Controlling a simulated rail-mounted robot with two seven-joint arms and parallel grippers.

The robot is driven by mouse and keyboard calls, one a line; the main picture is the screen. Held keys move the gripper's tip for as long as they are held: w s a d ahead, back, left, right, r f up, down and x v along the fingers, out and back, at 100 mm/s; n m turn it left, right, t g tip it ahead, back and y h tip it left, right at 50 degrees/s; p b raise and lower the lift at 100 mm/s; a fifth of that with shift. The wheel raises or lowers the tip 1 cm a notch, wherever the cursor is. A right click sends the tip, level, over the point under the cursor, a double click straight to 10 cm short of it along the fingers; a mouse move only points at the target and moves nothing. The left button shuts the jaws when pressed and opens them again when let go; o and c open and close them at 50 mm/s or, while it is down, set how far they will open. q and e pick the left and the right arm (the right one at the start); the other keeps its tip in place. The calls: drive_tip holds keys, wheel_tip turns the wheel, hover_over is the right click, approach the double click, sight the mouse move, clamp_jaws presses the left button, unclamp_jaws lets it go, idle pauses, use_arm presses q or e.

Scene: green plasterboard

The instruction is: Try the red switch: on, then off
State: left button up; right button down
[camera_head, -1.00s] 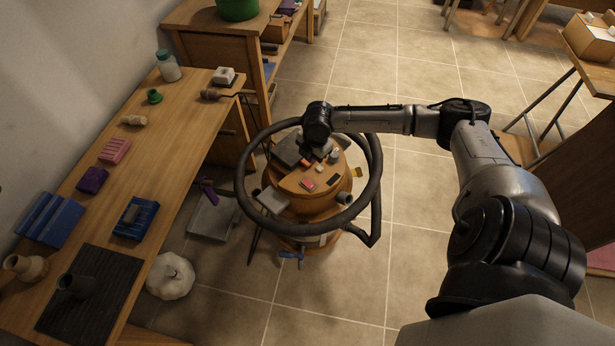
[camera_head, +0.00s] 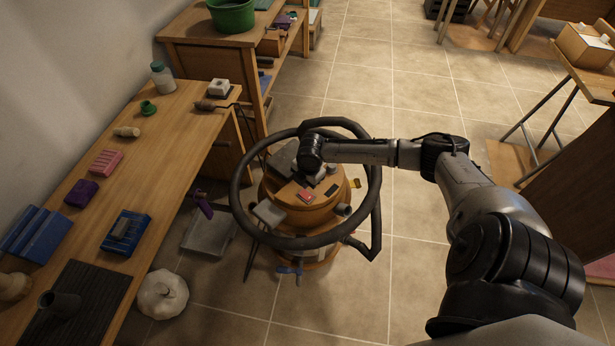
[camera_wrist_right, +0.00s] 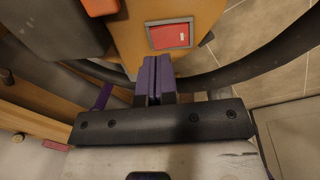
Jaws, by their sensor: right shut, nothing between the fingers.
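In the right wrist view the red switch (camera_wrist_right: 170,36) lies just beyond and slightly right of my fingertips. My right gripper (camera_wrist_right: 155,60) has purple fingers, shut together with nothing between them. Its tips appear close to the switch's near edge; I cannot tell whether they touch. In the head view my wrist hangs over the machine's top and mostly hides the gripper. My left gripper is not in view.
A thick dark hose (camera_head: 374,205) loops around the machine's top. Left of it stands a wooden bench (camera_head: 170,130) with a blue box, brushes and a dark mat (camera_head: 92,300). A white pumpkin-like object (camera_head: 162,294) is beside the bench. Tiled floor is open behind the machine.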

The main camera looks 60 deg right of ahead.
sight(304, 192)
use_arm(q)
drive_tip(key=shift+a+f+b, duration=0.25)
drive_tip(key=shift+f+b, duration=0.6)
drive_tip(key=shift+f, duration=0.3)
use_arm(e)
drive_tip(key=shift+w+f, duration=0.15)
drive_tip(key=shift+f, duration=1)
drive_tip(key=shift+w+f, duration=0.15)
drive_tip(key=shift+f, duration=0.95)
